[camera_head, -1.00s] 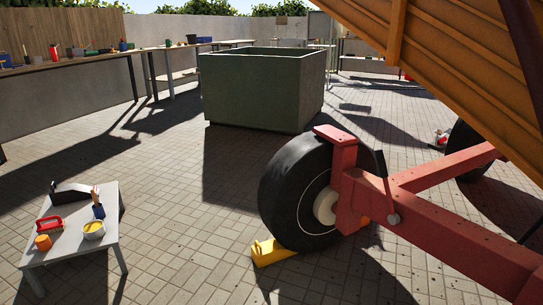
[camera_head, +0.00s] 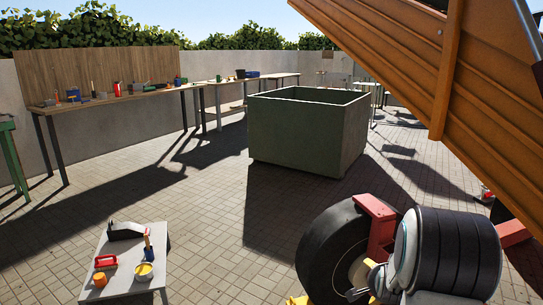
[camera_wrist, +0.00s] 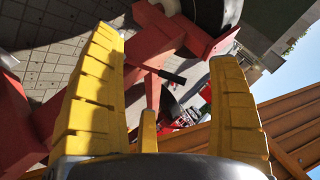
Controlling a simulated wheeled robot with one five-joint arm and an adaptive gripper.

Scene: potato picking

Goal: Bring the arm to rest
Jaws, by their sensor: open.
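My gripper (camera_wrist: 165,45) shows in the wrist view with its yellow fingers spread wide and nothing between them. Behind the fingers are the trailer's red frame (camera_wrist: 165,28) and a black wheel (camera_wrist: 225,8). In the head view my arm (camera_head: 455,255), with a black ribbed part and a pale grey joint, is at the lower right. It stands in front of the trailer's wheel (camera_head: 335,240) and red frame, covering part of both. The fingers are not clear in the head view. I cannot tell the gap between my arm and the trailer.
The orange trailer body (camera_head: 420,60) slants overhead at the right. A large green bin (camera_head: 300,137) stands mid-yard. A low grey table (camera_head: 125,255) with several small items is at the lower left. A long workbench (camera_head: 150,95) runs along the back wall. The paving between is open.

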